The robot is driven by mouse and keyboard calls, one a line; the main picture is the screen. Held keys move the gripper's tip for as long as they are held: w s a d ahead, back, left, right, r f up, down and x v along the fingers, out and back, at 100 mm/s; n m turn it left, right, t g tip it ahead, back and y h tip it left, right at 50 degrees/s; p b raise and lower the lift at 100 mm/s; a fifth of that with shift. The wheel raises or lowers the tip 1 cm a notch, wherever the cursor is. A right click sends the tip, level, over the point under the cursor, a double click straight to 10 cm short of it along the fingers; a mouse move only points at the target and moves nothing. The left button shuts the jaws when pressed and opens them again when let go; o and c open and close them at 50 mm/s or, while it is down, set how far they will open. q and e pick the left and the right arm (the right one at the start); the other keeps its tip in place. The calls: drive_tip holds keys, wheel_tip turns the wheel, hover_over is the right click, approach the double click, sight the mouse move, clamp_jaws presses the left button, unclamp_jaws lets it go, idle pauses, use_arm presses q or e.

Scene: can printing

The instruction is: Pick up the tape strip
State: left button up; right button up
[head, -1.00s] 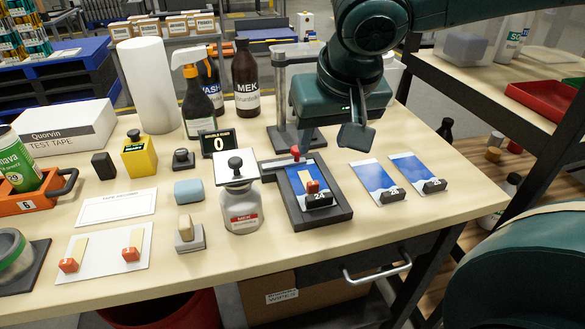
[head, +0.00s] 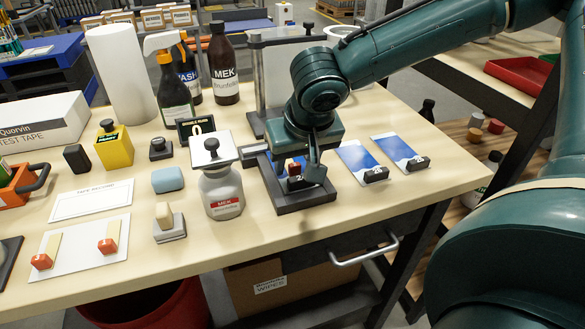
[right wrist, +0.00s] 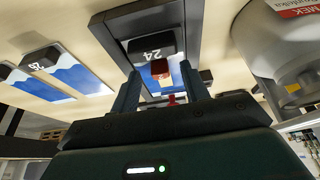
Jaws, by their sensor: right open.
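The tape strip is on a blue-and-white panel in a dark tray (head: 300,203). Its red tab (head: 294,168) shows beside my right gripper (head: 306,172), which hides most of the panel in the head view. In the right wrist view the red tab (right wrist: 160,69) lies between the two open fingers of my right gripper (right wrist: 159,82), close to a black block marked 24 (right wrist: 152,47). I cannot tell whether the fingers touch the strip. Two more tape strips with red tabs (head: 42,261) (head: 108,246) lie on a white card at the left. My left gripper is out of view.
A MEK bottle with a plunger top (head: 221,192) stands just left of the tray. Two more panels with black blocks (head: 362,162) (head: 400,152) lie to the right. A clear-panelled stand (head: 285,75) and brown MEK bottle (head: 223,68) are behind.

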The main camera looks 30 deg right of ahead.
sight(296, 167)
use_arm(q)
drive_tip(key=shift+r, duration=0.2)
use_arm(e)
drive_tip(key=shift+f, duration=0.1)
clamp_jaws()
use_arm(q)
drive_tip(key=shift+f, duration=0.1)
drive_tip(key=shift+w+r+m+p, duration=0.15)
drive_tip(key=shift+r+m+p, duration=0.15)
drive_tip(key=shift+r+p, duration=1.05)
use_arm(e)
wheel_tip(296, 167, up, 11)
drive_tip(key=shift+p, duration=0.4)
